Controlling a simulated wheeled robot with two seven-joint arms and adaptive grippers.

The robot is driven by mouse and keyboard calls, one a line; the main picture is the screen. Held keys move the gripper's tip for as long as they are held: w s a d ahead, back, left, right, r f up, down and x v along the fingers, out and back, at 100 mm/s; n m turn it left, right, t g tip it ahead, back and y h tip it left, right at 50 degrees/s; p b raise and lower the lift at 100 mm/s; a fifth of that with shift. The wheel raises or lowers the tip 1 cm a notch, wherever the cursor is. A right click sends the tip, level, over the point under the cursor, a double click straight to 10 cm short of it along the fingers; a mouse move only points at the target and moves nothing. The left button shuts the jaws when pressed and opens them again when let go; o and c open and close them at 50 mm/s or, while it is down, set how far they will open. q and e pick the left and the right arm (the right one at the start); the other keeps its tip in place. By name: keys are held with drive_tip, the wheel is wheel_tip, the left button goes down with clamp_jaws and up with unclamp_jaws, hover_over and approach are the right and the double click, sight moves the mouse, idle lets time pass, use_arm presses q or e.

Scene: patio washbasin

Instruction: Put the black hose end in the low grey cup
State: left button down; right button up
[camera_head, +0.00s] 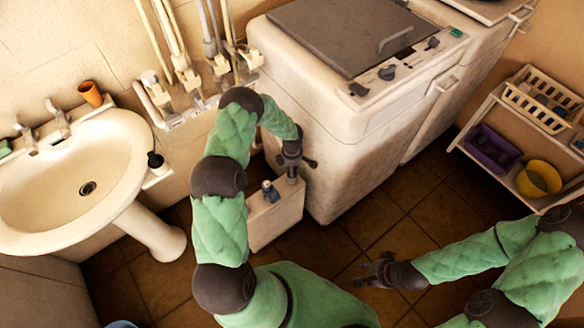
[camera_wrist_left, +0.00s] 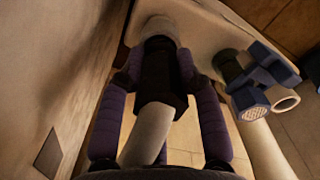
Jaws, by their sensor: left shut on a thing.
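My left gripper (camera_head: 293,160) points down over the pale low box (camera_head: 276,220) beside the washing machine. In the left wrist view my left gripper (camera_wrist_left: 163,85) is shut on the black hose end (camera_wrist_left: 163,75), with its pale hose (camera_wrist_left: 150,133) running back toward the camera. A pale grey round piece, which looks like the low grey cup (camera_wrist_left: 160,27), lies just beyond the black end, in line with it. I cannot tell whether the end is inside it or only in front. My right gripper (camera_head: 373,270) is empty and open above the floor.
A blue valve (camera_head: 270,192) stands on the box beside the left gripper; it shows close by in the wrist view (camera_wrist_left: 262,80). The washing machine (camera_head: 340,130) is right of the box, the washbasin (camera_head: 110,190) left. A shelf (camera_head: 500,150) stands far right.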

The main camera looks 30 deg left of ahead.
use_arm(q)
drive_tip(key=shift+p, duration=0.35)
idle(0.4)
drive_tip(key=shift+f+b, duration=0.3)
drive_tip(key=shift+f, duration=0.25)
idle(0.4)
drive_tip(key=c, duration=1.1)
unclamp_jaws()
wheel_tip(320, 180, up, 11)
drive_tip(key=p, duration=1)
